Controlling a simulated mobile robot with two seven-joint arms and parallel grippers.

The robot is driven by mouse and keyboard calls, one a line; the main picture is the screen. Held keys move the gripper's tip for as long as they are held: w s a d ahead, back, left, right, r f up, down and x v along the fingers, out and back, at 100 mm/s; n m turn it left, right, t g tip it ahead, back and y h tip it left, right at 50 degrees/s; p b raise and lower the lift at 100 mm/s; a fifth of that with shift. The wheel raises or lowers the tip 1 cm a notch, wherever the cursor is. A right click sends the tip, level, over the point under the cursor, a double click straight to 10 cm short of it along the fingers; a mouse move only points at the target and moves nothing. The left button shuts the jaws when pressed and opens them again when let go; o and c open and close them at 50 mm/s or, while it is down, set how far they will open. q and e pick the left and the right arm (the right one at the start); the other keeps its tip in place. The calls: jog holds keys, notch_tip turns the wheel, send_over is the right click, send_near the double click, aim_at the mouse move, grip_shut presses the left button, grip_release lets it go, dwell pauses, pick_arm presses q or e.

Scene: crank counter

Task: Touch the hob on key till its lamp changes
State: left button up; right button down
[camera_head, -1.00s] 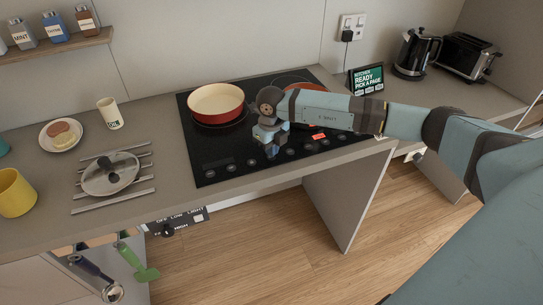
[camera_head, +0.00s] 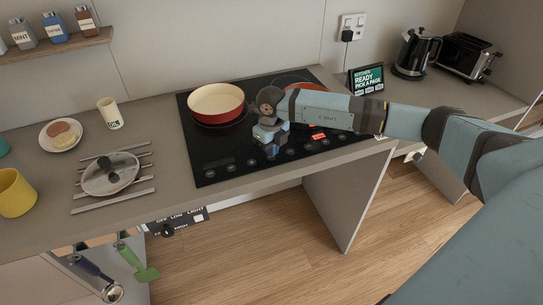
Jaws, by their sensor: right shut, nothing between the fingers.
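The black hob (camera_head: 205,150) is set into the grey counter. A row of round touch keys (camera_head: 291,152) runs along its front edge, with a small red-orange lit patch (camera_head: 318,135) near the right of the row. I cannot read which key is the on key. My right gripper (camera_head: 271,154) points down at the front of the hob, shut and empty, its tips at or just above the key row. The gripper hides the keys right behind it. My left gripper is not in view.
A red pan (camera_head: 216,104) stands on the hob's back left, and part of another red pan (camera_head: 300,86) shows behind my arm. A glass lid (camera_head: 110,178) lies on a rack at left. A tablet (camera_head: 366,79), kettle (camera_head: 416,54) and toaster (camera_head: 466,58) stand at right.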

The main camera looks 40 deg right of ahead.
jog(key=shift+f+b, duration=0.45)
jog(key=shift+f, duration=0.25)
jog(key=shift+r, duration=0.15)
jog(key=shift+r+p, duration=1.55)
jog(key=shift+r, duration=0.9)
jog(key=shift+a+f, duration=0.1)
